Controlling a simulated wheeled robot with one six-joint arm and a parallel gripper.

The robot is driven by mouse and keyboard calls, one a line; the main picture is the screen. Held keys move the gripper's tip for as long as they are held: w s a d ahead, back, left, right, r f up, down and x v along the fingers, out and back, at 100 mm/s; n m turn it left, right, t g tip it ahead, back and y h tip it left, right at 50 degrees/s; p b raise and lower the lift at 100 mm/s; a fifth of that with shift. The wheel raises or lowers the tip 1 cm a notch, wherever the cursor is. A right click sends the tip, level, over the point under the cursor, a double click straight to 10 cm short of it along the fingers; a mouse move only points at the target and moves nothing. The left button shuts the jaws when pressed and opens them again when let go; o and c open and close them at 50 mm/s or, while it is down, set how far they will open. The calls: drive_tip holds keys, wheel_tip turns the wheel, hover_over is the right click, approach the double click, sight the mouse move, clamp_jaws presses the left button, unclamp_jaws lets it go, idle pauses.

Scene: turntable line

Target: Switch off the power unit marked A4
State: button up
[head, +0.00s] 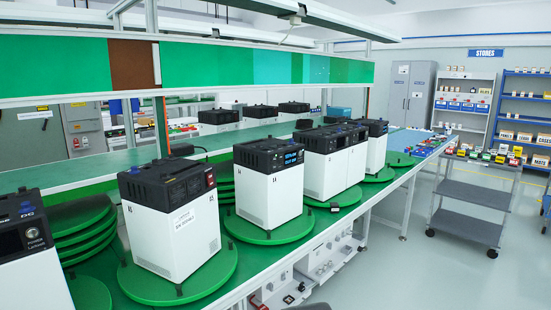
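Several white power units with black tops stand upright in a row on green turntables along the bench in the head view. The nearest is the left unit (35,270), cut off by the frame edge, with a round dark feature on its front. Beside it is a unit with a paper label (172,232) and a red switch (209,180) on its black top. Further along are a unit with a lit blue display (268,190), a wider unit (335,168) and a far unit (376,152). I cannot read an A4 mark on any. My gripper is not in view.
Stacked green discs (85,235) stand behind the near units. A small dark object (334,206) lies on a turntable's front edge. A grey trolley (475,195) with coloured boxes stands right. The grey floor (420,275) beside the bench is clear.

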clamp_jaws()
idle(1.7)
